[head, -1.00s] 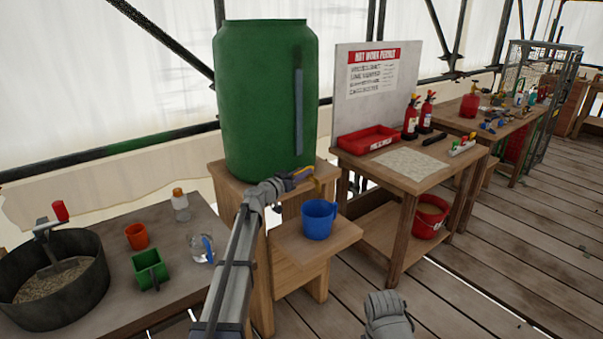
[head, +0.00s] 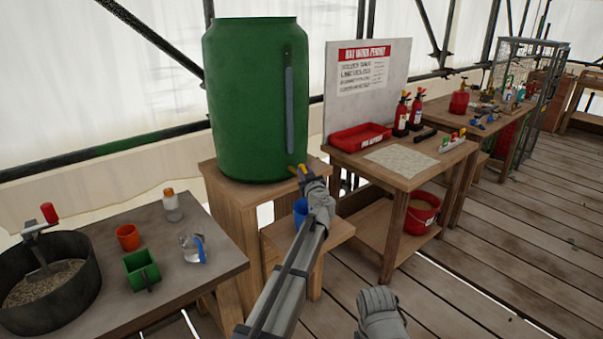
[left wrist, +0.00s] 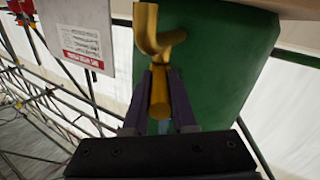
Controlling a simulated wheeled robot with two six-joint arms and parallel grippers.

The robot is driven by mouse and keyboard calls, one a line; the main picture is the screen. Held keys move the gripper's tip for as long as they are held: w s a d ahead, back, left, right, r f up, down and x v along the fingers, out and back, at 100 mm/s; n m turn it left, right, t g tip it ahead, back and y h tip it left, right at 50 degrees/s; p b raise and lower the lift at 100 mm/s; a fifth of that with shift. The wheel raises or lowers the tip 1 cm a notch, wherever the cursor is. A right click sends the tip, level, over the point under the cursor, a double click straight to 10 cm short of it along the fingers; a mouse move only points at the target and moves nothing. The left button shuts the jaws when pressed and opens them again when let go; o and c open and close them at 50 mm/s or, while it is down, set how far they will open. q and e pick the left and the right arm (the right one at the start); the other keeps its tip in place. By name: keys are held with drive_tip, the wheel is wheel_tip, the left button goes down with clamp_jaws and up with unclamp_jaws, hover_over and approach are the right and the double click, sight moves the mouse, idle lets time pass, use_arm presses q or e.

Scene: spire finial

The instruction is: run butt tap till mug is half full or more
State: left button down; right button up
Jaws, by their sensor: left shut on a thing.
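The green water butt (head: 250,110) stands on a wooden stand, with a pale blue sight strip (head: 289,105) on its side. Its brass tap (head: 294,170) is low on the front and shows close in the left wrist view (left wrist: 150,30). My left gripper (head: 305,176) is at the tap, its dark fingers (left wrist: 160,92) closed around the brass lever. The blue mug (head: 299,209) stands on the low wooden shelf below the tap, mostly hidden behind my left arm. Its inside and water level are hidden. My right arm shows at lower centre, but its fingers do not.
At left, a bench (head: 180,255) holds an orange cup (head: 127,237), a green scoop (head: 140,270), a clear jug (head: 192,248), a bottle and a round tub. At right, a table holds a red tray (head: 360,138) and fire extinguishers. The plank floor is clear in front.

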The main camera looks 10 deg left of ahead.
use_arm(q)
drive_tip(key=shift+w+d+n+g+y, duration=0.25)
drive_tip(key=shift+n+g+y, duration=0.35)
drive_tip(key=shift+n+y, duration=0.25)
drive_tip(key=shift+w+d+n+g+y, duration=0.15)
drive_tip(key=shift+d+n+g+y, duration=0.1)
drive_tip(key=shift+n+g+y, duration=0.55)
drive_tip(key=shift+y, duration=0.35)
drive_tip(key=c, duration=0.7)
unclamp_jaws()
drive_tip(key=shift+c, duration=0.2)
drive_tip(key=shift+s, duration=0.1)
drive_tip(key=v, duration=0.7)
drive_tip(key=shift+s+d, duration=0.2)
